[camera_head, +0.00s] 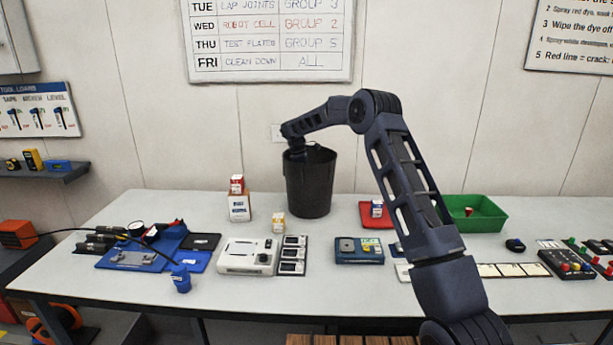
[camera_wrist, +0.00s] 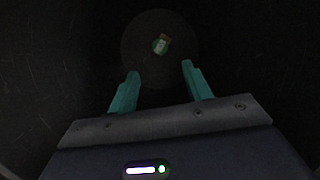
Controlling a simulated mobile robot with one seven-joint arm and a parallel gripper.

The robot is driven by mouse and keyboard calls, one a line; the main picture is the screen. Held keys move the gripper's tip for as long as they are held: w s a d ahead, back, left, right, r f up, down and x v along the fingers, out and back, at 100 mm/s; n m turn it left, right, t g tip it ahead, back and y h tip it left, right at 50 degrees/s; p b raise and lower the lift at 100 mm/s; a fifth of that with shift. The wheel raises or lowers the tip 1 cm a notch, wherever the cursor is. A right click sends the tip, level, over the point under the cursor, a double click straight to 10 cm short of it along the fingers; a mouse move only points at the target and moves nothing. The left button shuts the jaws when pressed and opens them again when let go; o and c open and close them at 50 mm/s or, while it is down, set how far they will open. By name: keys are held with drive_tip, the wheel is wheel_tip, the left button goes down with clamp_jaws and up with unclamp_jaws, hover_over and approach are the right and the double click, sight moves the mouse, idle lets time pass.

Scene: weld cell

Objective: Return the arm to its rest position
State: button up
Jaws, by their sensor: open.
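My arm reaches over the bench to a dark bin (camera_head: 309,184) at the back. In the head view, my gripper is hidden inside the bin's mouth. In the wrist view, my gripper (camera_wrist: 159,72) points down into the dark bin, with its two teal fingers apart and nothing between them. A small item with pale green and orange-brown parts (camera_wrist: 161,44) lies on the bin's round floor (camera_wrist: 140,62), beyond the fingertips. I cannot tell what it is.
Left of the bin stand a white box (camera_head: 239,207) with a small red box on it and a yellow-white box (camera_head: 278,222). A red tray (camera_head: 372,222) and a green tray (camera_head: 463,224) lie to the right.

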drive_tip(key=s+d+r+m+t, duration=0.1)
drive_tip(key=s+d+r+t, duration=0.15)
drive_tip(key=d+r, duration=0.9)
drive_tip(key=s+d+r+m+y, duration=0.1)
drive_tip(key=s+d+r+m, duration=0.2)
drive_tip(key=s+d+r, duration=0.4)
drive_tip(key=s+d+r+m, duration=0.3)
drive_tip(key=s+r, duration=0.3)
drive_tip(key=s, duration=0.3)
drive_tip(key=s+d+r+m+y, duration=0.1)
drive_tip(key=s+d+m, duration=0.25)
drive_tip(key=s, duration=0.65)
drive_tip(key=s+d+m, duration=0.2)
drive_tip(key=s+d, duration=0.3)
drive_tip(key=s, duration=0.4)
drive_tip(key=s+d+f+m+t, duration=0.1)
drive_tip(key=s+f+m, duration=0.1)
drive_tip(key=s, duration=0.7)
drive_tip(key=s+d+f+m+t+y, duration=0.1)
drive_tip(key=s+d+f+m, duration=0.1)
drive_tip(key=s+f, duration=0.3)
drive_tip(key=s+m, duration=0.1)
drive_tip(key=s, duration=0.3)
drive_tip(key=shift+s+d+f, duration=0.2)
drive_tip(key=shift+d+f, duration=0.05)
drive_tip(key=shift+d, duration=0.05)
